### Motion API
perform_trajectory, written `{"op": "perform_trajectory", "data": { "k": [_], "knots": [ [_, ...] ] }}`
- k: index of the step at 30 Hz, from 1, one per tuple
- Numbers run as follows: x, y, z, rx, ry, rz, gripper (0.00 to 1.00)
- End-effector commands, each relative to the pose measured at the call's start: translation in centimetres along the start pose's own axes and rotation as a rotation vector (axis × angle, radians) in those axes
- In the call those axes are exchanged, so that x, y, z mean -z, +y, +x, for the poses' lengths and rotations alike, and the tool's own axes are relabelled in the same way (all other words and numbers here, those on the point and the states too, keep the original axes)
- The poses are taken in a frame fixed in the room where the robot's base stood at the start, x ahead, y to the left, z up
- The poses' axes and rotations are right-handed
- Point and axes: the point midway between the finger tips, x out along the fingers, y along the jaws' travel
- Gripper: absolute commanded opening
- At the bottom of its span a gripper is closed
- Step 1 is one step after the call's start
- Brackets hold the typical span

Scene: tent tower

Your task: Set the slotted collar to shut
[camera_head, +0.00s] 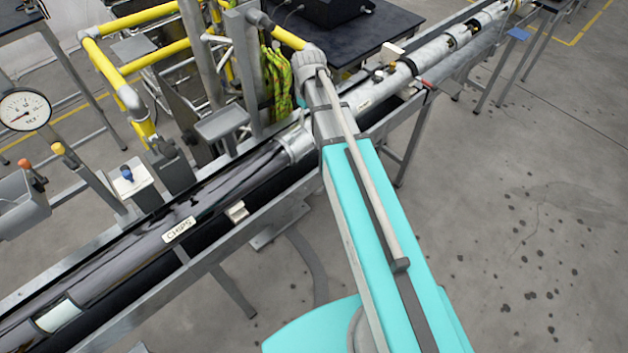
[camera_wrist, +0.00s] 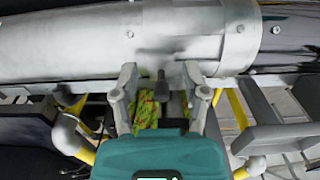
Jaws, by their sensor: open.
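In the wrist view a wide silver sleeve with bolt heads, which looks like the slotted collar (camera_wrist: 205,35), runs around the pipe across the top. A short dark peg (camera_wrist: 161,80) shows below its lower edge, between the fingers of my gripper (camera_wrist: 159,76). The gripper is open; its fingertips are at the sleeve's lower edge, one on each side of the peg. I cannot tell whether they touch it. In the head view a silver ring (camera_head: 296,144) shows on the pipe beside my arm, which hides what lies behind it. The collar's slot is not clearly visible.
A dark pipe labelled CHIPS (camera_head: 215,208) lies in a long metal frame. Yellow rails (camera_head: 160,50), a green patterned rope (camera_head: 277,80) and a dial gauge (camera_head: 25,110) stand behind it. A black table (camera_head: 345,35) is at the back.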

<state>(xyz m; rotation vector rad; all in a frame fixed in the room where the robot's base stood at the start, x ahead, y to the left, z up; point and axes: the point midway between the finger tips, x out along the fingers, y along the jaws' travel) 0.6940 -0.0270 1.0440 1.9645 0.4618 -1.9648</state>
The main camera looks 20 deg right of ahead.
Motion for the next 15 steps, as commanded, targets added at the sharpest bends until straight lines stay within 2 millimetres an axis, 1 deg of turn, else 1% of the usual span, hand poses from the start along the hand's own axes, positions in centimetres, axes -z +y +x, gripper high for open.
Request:
{"op": "perform_trajectory", "data": {
  "k": [1,3,6,15],
  "knots": [
    [-0.9,-0.1,0.2,0.000,0.000,0.000,0.58],
    [-1.8,-0.1,0.4,0.000,0.000,0.000,0.58],
    [-1.4,0.0,-0.9,0.000,0.000,-0.001,0.58],
    [-1.4,0.0,-3.3,0.000,0.000,-0.001,0.58]
  ]
}}
